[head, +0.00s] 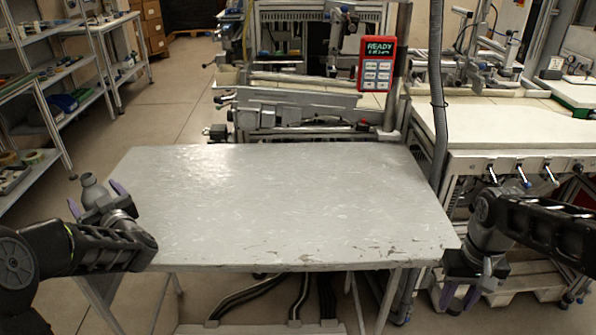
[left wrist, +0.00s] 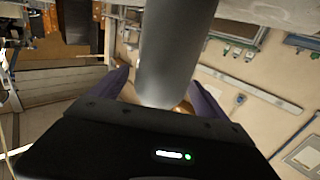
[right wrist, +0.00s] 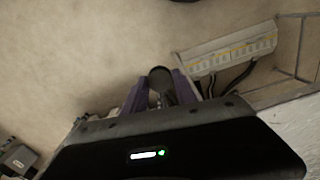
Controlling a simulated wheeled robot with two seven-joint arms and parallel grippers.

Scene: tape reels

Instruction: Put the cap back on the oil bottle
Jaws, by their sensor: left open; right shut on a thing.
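My left gripper (head: 97,198) is open, with one purple finger on each side of the bottle. In the left wrist view the bottle (left wrist: 172,45) is a large grey cylinder between the fingers; whether they touch it is not clear. My right gripper (head: 460,297) points down off the table's right edge. In the right wrist view it is shut on a small dark cylindrical piece (right wrist: 161,78), which looks like the cap.
The grey table (head: 285,205) is bare across its middle. A red box with a lit display (head: 377,64) stands behind it. A white workbench (head: 510,128) is at the right, and shelves (head: 40,100) are at the far left. Cables (head: 265,292) lie on the floor below the table.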

